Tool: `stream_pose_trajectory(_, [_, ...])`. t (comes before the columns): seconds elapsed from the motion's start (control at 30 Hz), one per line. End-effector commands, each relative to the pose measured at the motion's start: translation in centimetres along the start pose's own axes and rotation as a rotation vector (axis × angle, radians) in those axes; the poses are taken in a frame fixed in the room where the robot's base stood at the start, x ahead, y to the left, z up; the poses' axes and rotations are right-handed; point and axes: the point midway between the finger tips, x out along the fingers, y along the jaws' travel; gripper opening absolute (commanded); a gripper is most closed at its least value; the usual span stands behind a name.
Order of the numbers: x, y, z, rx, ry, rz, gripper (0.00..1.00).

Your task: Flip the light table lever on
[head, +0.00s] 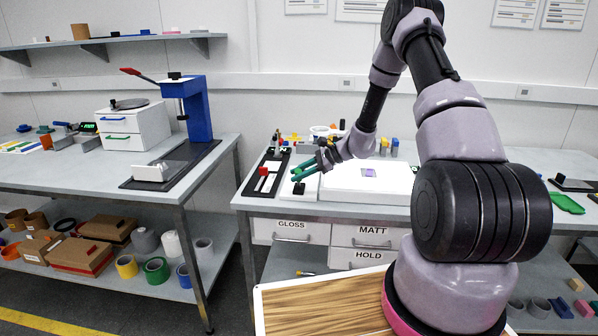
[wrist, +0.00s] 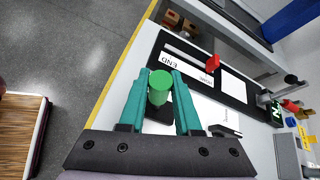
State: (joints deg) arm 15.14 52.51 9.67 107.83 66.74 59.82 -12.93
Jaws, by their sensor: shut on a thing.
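The light table (head: 345,184) is a white box on the middle bench, with a small purple piece (head: 368,173) on its bright top. My gripper (head: 298,172) reaches down at its left end, its teal fingers pointing left. In the wrist view my gripper (wrist: 160,84) has its fingers on both sides of a green cylindrical knob (wrist: 159,92), shut on it. The knob appears to be the lever's handle. A black base (wrist: 158,114) shows under it, also seen in the head view (head: 299,188). The fingers hide part of the lever, and its exact angle is hard to tell.
A black tray (head: 253,190) with a red-topped slider (head: 263,171) lies left of the gripper; it also shows in the wrist view (wrist: 236,112). Small colored items stand behind the light table. Drawers marked GLOSS, MATT and HOLD (head: 365,243) are below the benchtop.

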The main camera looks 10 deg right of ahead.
Motion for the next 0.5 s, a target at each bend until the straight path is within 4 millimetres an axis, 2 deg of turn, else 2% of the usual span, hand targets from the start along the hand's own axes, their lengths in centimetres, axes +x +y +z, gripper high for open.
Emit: stream_pose_trajectory(0.5, [0.32, 0.97, -0.34, -0.176, 0.040, -0.097, 0.00])
